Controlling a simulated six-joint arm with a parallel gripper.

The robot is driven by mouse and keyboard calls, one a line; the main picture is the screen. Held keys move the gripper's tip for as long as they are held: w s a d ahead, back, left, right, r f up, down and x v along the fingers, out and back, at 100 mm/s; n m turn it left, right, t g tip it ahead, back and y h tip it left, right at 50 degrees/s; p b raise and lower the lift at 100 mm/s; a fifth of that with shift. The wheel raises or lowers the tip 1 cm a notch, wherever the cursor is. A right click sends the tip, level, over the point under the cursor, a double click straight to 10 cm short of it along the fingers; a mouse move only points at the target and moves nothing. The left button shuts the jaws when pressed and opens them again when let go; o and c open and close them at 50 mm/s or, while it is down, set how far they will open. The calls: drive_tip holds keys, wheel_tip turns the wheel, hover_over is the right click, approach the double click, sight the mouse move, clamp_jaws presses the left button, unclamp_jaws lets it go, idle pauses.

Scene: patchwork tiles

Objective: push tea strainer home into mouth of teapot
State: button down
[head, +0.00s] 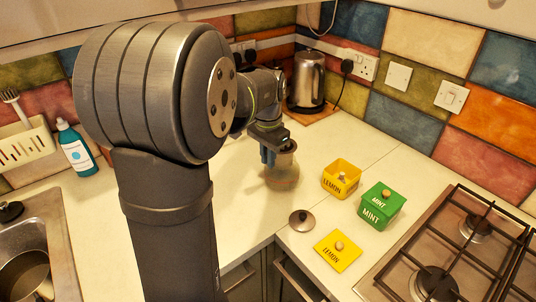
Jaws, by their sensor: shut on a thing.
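The teapot (283,178) is a see-through, brownish pot standing on the worktop in the middle of the head view. My gripper (268,157) is at the teapot's mouth, on its left side as seen here, pointing down. It is shut on what appears to be the tea strainer, which is too small and covered to make out clearly. How deep the strainer sits in the mouth cannot be told. A round dark lid with a knob (302,220) lies on the worktop in front of the teapot.
An open yellow lemon tin (341,182), its yellow lid (338,251) and a closed green mint tin (381,207) stand to the right. The gas hob (455,250) is further right, the sink (25,240) at left. A kettle (306,80) stands behind.

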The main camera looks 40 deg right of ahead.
drive_tip(key=shift+f, duration=2.3)
drive_tip(key=c, duration=1.4)
unclamp_jaws()
drive_tip(key=shift+o, duration=0.2)
wheel_tip(320, 180, up, 18)
drive_tip(key=shift+f, duration=0.25)
wheel_tip(320, 180, down, 18)
drive_tip(key=shift+r, duration=0.45)
